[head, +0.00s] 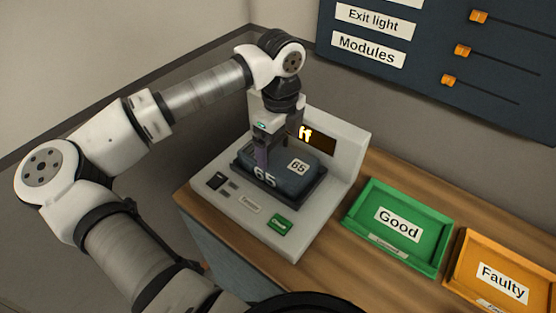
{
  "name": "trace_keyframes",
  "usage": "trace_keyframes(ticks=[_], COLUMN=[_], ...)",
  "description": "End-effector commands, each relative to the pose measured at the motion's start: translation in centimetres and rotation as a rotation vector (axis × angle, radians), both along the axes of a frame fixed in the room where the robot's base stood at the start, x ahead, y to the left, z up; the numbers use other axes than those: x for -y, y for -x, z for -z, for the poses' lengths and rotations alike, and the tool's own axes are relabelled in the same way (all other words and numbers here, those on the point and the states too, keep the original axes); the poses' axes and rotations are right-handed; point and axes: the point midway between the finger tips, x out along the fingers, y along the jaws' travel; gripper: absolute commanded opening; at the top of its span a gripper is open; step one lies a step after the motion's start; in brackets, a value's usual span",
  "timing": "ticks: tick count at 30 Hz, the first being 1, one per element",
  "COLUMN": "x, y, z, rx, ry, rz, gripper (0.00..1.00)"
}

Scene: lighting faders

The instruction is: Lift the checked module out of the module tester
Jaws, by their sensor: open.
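The module tester (233,214) is a pale grey unit on the wooden counter, with a raised back and a small dark display (318,139) showing partly hidden orange characters. A dark blue-grey module (293,178) marked 65 sits in its dark holder. My gripper (262,160) points down over the left part of the module. Its jaws are open, with the fingertips close to the module. I cannot tell from this view whether they touch it or straddle part of it. A green button (280,222) is on the tester's front.
A green tray (353,224) labelled Good and an orange tray (453,268) labelled Faulty stand to the right, both empty where visible. A dark wall panel (425,75) with orange faders and labels, Exit light and Modules, hangs behind.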

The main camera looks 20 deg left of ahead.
Motion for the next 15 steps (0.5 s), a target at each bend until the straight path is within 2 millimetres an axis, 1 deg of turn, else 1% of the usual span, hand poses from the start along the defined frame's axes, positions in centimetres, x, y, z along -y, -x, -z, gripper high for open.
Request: trace_keyframes(ticks=[2,6,9,12,15], x=[-0.2,-0.6,-0.6,-0.6,-0.6], y=[-0.1,-0.4,-0.5,-0.5,-0.5], z=[0.7,2.8,4.0,4.5,4.6], rx=[-0.002,-0.003,-0.002,0.0,0.001], ry=[0.006,0.005,0.004,0.002,0.001], rz=[0.001,0.0,0.0,0.0,0.0], gripper=[1.0,1.0,1.0,1.0,1.0])
